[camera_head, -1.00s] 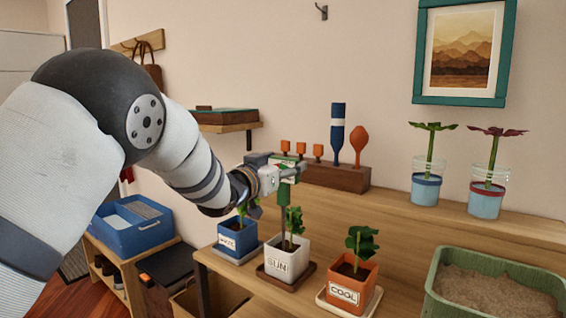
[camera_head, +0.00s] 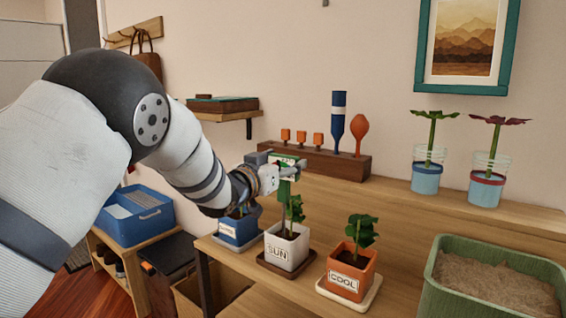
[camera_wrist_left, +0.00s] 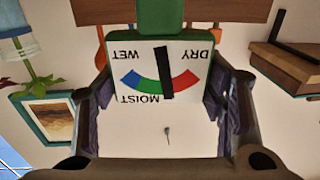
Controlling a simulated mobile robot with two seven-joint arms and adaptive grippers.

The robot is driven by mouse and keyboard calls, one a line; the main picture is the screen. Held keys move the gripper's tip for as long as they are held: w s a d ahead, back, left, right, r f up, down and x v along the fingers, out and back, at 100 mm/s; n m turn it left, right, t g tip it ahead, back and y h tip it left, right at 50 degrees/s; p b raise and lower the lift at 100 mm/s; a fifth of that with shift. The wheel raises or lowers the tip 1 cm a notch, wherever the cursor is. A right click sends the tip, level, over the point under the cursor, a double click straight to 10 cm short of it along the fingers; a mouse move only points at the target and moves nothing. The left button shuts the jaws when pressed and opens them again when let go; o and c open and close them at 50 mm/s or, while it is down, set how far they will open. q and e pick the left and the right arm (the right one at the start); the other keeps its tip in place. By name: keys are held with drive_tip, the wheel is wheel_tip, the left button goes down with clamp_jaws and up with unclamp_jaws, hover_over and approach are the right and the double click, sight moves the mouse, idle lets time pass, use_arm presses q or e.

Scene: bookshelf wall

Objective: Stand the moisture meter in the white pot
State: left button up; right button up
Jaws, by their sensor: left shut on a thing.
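My left gripper (camera_head: 284,172) is shut on the moisture meter (camera_head: 286,160). The meter has a green body and a white dial face, held upright above the white pot (camera_head: 287,252) labelled SUN. In the left wrist view the dial (camera_wrist_left: 165,70) faces the camera upside down between the fingers, with WET, MOIST and DRY marks. The pot holds dark soil and a leafy green seedling (camera_head: 294,210). The meter's lower part is partly behind the leaves, and I cannot tell whether its probe touches the soil. My right gripper is not in view.
A blue pot (camera_head: 238,231) stands left of the white pot and an orange pot (camera_head: 349,275) labelled COOL stands right, close by. A green tub of soil (camera_head: 495,285) is at the right. A wooden block with tools (camera_head: 340,165) stands behind.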

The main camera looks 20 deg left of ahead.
use_arm(q)
drive_tip(key=shift+f, duration=0.2)
drive_tip(key=o, duration=1.2)
drive_tip(key=o, duration=0.3)
drive_tip(key=shift+o, duration=0.2)
drive_tip(key=shift+r, duration=0.1)
drive_tip(key=s, duration=0.2)
drive_tip(key=s+a+r, duration=0.1)
drive_tip(key=s, duration=0.3)
drive_tip(key=shift+s+a+r, duration=0.25)
drive_tip(key=shift+a+r, duration=0.05)
drive_tip(key=shift+r, duration=0.1)
drive_tip(key=shift+s, duration=0.15)
drive_tip(key=shift+s, duration=0.1)
